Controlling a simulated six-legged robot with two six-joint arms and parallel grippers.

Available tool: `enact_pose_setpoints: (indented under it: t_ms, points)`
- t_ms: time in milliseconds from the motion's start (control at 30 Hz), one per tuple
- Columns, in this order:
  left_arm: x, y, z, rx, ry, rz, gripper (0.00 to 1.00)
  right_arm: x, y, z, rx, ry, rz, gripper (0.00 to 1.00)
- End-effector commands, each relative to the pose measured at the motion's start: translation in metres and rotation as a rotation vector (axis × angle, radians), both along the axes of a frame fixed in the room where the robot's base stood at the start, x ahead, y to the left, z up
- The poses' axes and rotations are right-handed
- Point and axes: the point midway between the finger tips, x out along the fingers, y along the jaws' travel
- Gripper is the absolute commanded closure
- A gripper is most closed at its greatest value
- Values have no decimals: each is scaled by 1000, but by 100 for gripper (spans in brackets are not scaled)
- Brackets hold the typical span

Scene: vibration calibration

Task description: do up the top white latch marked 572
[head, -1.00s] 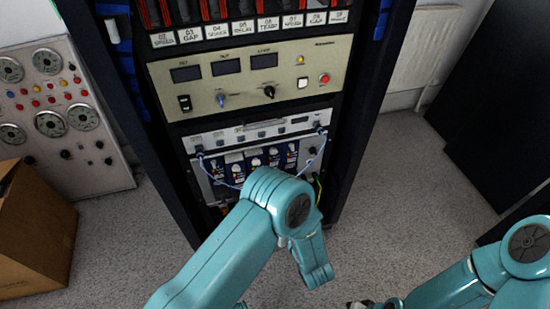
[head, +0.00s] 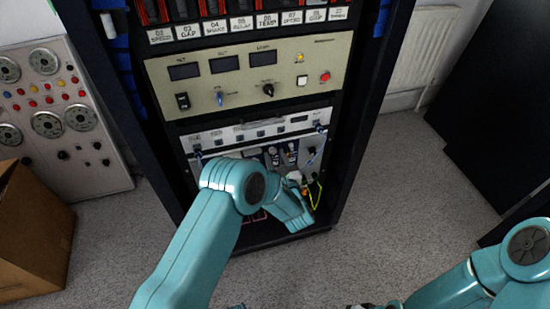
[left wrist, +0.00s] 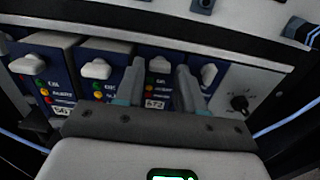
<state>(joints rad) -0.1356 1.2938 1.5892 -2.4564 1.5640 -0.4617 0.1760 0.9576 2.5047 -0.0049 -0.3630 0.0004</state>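In the left wrist view, a row of dark blue modules with white latches fills the middle. The module whose label seems to read 572 (left wrist: 154,103) has its white latch (left wrist: 159,65) at the top of its face. My left gripper (left wrist: 158,86) is open, one finger on each side of this module's face and a little below the latch. I cannot tell whether the fingers touch anything. In the head view my left arm hides part of the module row.
Neighbouring modules carry similar latches, one to the left (left wrist: 96,68) and one to the right (left wrist: 208,75). A grey panel with a black knob (left wrist: 239,102) is further right. Blue cables hang at the rack's sides. A cardboard box (head: 33,230) stands left on the floor.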

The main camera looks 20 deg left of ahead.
Motion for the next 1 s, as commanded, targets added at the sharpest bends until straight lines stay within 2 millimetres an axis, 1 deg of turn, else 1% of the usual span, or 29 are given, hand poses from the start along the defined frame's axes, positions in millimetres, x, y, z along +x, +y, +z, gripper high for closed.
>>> enact_pose_setpoints:
  t_ms: [100, 367, 400, 467, 500, 767, 1000]
  points:
    - [5, 4, 0, 1, -1, 1, 62, 0, 0, -1, 0, 0, 0, 57]
    - [6, 4, 0, 1, 1, 0, 62, 0, 0, -1, 0, 0, 0, 57]
    - [6, 4, 0, 1, 1, 0, 75, 0, 0, -1, 0, 0, 0, 57]
    - [6, 4, 0, 1, 1, 0, 94, 0, 0, -1, 0, 0, 0, 57]
    - [6, 4, 0, 1, 1, 1, 100, 0, 0, -1, 0, 0, 0, 57]
    - [6, 4, 0, 13, 9, 1, 100, 0, 0, -3, 0, 0, 0, 57]
    - [6, 4, -2, 98, 65, 1, 100, 0, 0, -14, 0, 0, 0, 57]
